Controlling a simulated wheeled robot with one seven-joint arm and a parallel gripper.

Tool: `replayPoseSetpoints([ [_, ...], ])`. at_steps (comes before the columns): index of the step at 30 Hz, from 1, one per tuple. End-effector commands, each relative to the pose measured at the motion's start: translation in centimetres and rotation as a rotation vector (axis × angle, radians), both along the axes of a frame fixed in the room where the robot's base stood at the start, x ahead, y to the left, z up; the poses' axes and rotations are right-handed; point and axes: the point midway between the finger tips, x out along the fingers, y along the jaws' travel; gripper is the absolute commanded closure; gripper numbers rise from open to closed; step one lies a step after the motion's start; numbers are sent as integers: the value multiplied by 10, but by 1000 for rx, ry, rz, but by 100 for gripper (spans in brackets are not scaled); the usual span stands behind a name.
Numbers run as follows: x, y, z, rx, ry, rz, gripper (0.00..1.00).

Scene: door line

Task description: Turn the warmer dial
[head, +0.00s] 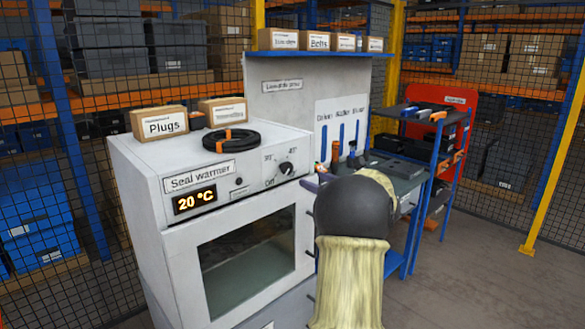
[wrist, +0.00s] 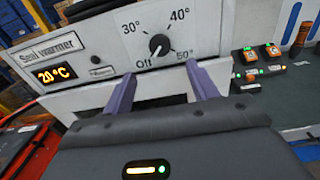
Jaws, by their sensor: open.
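The warmer dial (head: 287,168) is a round black knob on the white front panel of the seal warmer (head: 140,170). In the wrist view the dial (wrist: 159,45) has marks Off, 30°, 40° and 50° around it, and its pointer appears to be toward Off. The display (head: 195,200) reads 20 °C. My gripper (wrist: 161,70) has two purple fingers spread apart with nothing between them. The dial shows beyond and between the fingertips, apart from them. In the head view my gripper (head: 323,178) is mostly hidden by my arm, right of the dial.
A black ring (head: 231,139) and boxes, one marked Plugs (head: 160,123), sit on the warmer. The glass door (head: 247,262) is below the panel. A workbench with a button panel (wrist: 260,60) stands to the right. Open floor (head: 480,280) lies at the far right.

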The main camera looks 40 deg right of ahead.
Motion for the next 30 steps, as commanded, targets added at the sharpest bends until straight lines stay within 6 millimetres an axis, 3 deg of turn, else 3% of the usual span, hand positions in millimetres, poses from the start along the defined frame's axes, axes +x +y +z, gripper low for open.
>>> replayPoseSetpoints([
  [15,89,8,2,0,-1,3,42],
  [20,99,8,1,0,-1,1,42],
  [28,100,8,0,0,-1,0,42],
  [30,100,8,0,0,-1,0,55],
])
